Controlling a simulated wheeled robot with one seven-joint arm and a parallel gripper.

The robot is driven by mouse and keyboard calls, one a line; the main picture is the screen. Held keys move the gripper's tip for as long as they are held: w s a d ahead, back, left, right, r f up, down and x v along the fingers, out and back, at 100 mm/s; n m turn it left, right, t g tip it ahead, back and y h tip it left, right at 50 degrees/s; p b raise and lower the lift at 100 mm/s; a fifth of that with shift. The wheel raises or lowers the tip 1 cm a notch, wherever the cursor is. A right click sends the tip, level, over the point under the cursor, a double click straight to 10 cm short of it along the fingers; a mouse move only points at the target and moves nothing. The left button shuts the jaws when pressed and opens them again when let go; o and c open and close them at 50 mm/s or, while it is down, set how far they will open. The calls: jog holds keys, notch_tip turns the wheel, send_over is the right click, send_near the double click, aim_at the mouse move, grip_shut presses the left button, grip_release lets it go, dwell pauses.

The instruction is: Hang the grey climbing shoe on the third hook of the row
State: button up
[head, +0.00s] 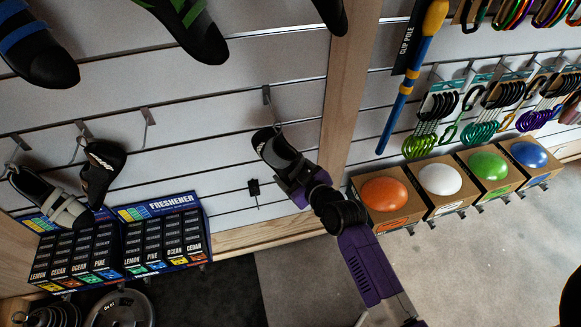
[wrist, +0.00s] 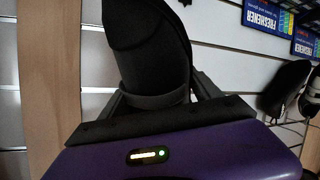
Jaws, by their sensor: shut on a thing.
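The grey climbing shoe (head: 277,150), grey with dark ends, is held in my gripper (head: 295,176), in front of the slatted wall. In the wrist view the shoe (wrist: 150,45) stands up dark between the two fingers (wrist: 157,92). In the head view, the third hook from the left (head: 149,117) is bare and lies well to the left of the shoe. Another hook (head: 267,95) shows just above the held shoe; whether they touch I cannot tell.
A grey-and-black shoe (head: 50,198) and a black shoe (head: 101,170) hang from the two leftmost hooks. Freshener boxes (head: 165,235) stand below them. A wooden post (head: 345,85) and boxed coloured holds (head: 385,195) are to the right. More shoes (head: 190,30) hang above.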

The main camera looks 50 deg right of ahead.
jog(key=shift+s+a+r, duration=0.1)
jog(key=shift+s+a, duration=0.1)
jog(key=shift+s, duration=0.15)
jog(key=s+a+r+p, duration=0.1)
jog(key=s+a+p, duration=0.1)
jog(key=s+a, duration=0.3)
jog(key=shift+s+p, duration=0.4)
jog(key=shift+s, duration=0.85)
jog(key=w+a+f+n+y, duration=0.1)
jog(key=a+f+n+y, duration=0.1)
jog(key=a, duration=0.6)
jog(key=w+a+f+n+t+y+b, duration=0.1)
jog(key=w+a+f+y, duration=0.1)
jog(key=a, duration=0.6)
jog(key=shift+w+a+n, duration=0.25)
jog(key=shift+a+n, duration=0.05)
jog(key=shift+n, duration=0.1)
jog(key=shift+r, duration=0.1)
